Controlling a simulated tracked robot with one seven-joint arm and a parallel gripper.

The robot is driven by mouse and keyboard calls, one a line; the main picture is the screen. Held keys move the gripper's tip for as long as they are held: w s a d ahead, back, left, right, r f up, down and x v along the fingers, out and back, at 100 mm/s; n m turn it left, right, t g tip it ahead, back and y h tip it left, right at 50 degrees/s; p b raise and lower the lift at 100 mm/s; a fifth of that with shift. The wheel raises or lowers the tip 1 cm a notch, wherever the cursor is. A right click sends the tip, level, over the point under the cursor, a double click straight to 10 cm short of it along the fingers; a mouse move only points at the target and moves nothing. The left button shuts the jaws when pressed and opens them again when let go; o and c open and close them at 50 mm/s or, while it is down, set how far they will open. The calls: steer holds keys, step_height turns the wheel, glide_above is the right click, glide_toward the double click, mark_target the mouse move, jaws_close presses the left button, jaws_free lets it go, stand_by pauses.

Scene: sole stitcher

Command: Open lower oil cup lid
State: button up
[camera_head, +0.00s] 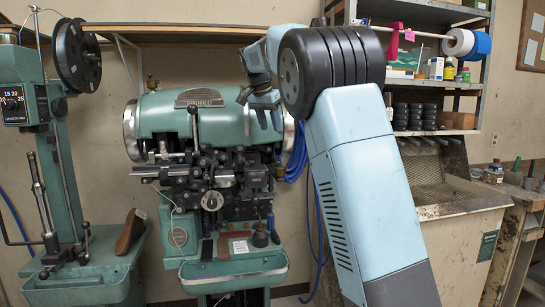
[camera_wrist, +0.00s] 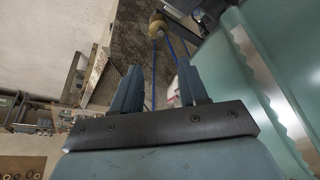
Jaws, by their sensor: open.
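The green sole stitcher (camera_head: 160,118) stands at the middle of the head view, with dark metal mechanisms below its drum. My gripper (camera_head: 268,122) is in front of the right end of the drum, fingers pointing down. In the wrist view my gripper (camera_wrist: 160,72) is open, its two blue-grey fingers apart with nothing held between them. I cannot make out the lower oil cup or its lid in either view. My gripper and arm hide part of the machine's right side.
A green tray (camera_head: 232,275) juts out at the machine's front. Blue hoses (camera_head: 297,155) hang to its right. Another green machine (camera_head: 65,170) stands at left, and a shelf (camera_head: 440,84) with bottles at right. In the wrist view a green surface (camera_wrist: 235,70) lies close at right.

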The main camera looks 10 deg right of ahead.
mark_target(277, 167)
steer(key=x, duration=1.3)
steer(key=shift+w+f, duration=0.25)
steer(key=shift+f, duration=0.05)
steer(key=shift+c, duration=0.2)
jaws_close()
